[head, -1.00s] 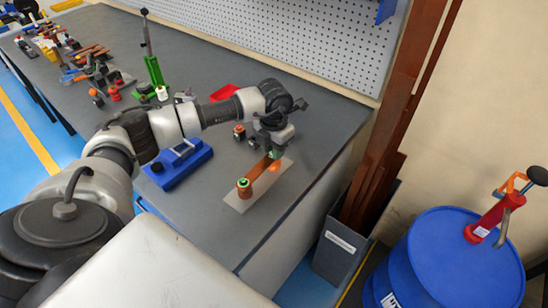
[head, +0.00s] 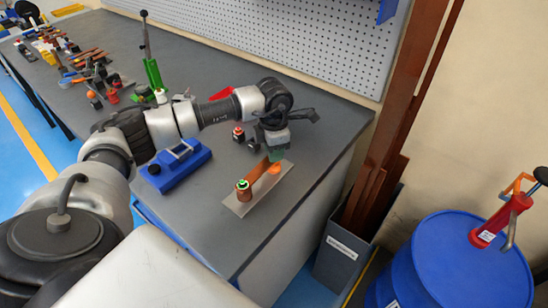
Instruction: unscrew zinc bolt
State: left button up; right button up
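An orange-brown copper bar (head: 259,176) stands over a flat grey plate (head: 241,208) near the table's right end. At its near end is a copper-coloured round post (head: 243,193) with a green-ringed bolt head (head: 243,184) on top. I cannot tell whether that bolt is zinc. My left gripper (head: 277,153) points down at the bar's far end, at or just above it. A greenish patch shows at its tips. The fingers are too small and dark to tell whether they are open or shut, and they hide that end. My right gripper is out of view.
A blue device (head: 176,167) lies left of the plate. A pegboard (head: 290,40) borders the table. A blue drum (head: 455,265) stands at the right.

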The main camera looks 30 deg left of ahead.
pick_arm(q)
jog(key=m, duration=0.1)
jog(key=m+b, duration=0.1)
jog(key=shift+f+m, duration=0.2)
jog(key=shift+m, duration=0.1)
jog(key=shift+m+b, duration=0.6)
jog(key=shift+m, duration=0.6)
jog(key=shift+r+m, duration=0.2)
jog(key=shift+m, duration=0.1)
jog(key=shift+m, duration=0.5)
jog(key=shift+b, duration=0.3)
jog(key=shift+c, duration=0.3)
grip_shut()
